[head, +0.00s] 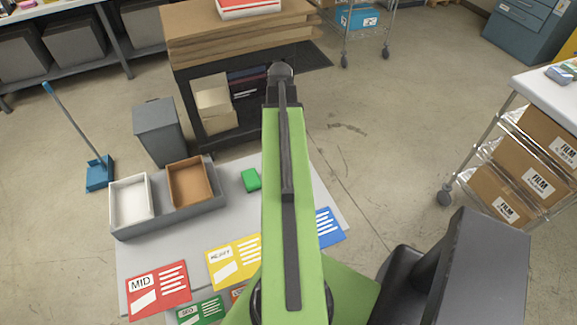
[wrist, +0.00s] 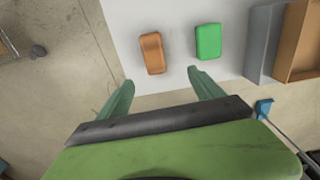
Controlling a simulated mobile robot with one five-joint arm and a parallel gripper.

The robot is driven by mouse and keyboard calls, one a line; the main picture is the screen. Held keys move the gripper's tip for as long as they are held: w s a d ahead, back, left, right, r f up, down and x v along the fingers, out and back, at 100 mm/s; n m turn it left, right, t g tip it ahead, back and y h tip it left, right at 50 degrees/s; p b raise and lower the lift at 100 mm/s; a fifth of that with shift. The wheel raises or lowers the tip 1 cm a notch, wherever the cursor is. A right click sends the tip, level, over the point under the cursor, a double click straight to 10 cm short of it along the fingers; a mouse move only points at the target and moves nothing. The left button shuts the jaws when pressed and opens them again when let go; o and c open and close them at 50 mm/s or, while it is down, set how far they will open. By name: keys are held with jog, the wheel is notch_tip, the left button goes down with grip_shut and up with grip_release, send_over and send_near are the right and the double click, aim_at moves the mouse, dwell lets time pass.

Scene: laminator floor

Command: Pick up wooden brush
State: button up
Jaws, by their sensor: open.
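The wooden brush (wrist: 152,53), an orange-brown block shape with rounded ends, lies on the pale tabletop in the wrist view. My gripper (wrist: 160,77) is open, with its two green fingers apart and nothing between them. In the picture the brush lies just beyond the fingertips, nearer the left finger; the height gap is hard to tell. A green block (wrist: 208,41) lies to the right of the brush, beyond the right fingertip. In the head view the green block (head: 251,180) shows beside my arm, and the brush is not visible there.
A grey tray (head: 172,219) holds a white bin (head: 131,199) and a brown bin (head: 190,183) on the table. Coloured cards, including a red MID card (head: 158,290), lie nearby. A blue dustpan (head: 99,174) stands at left, a film rack (head: 480,172) at right.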

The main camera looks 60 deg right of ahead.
jog(key=f+b, duration=0.4)
jog(key=s+d+f+b, duration=0.1)
jog(key=f+b, duration=0.3)
jog(key=s+f+b, duration=0.1)
jog(key=f+b, duration=0.3)
jog(key=shift+d+f+b, duration=0.25)
jog(key=shift+f+b, duration=0.05)
jog(key=f+b, duration=0.5)
jog(key=shift+w+a+f, duration=0.1)
jog(key=shift+a, duration=0.3)
jog(key=shift+r, duration=0.2)
grip_shut()
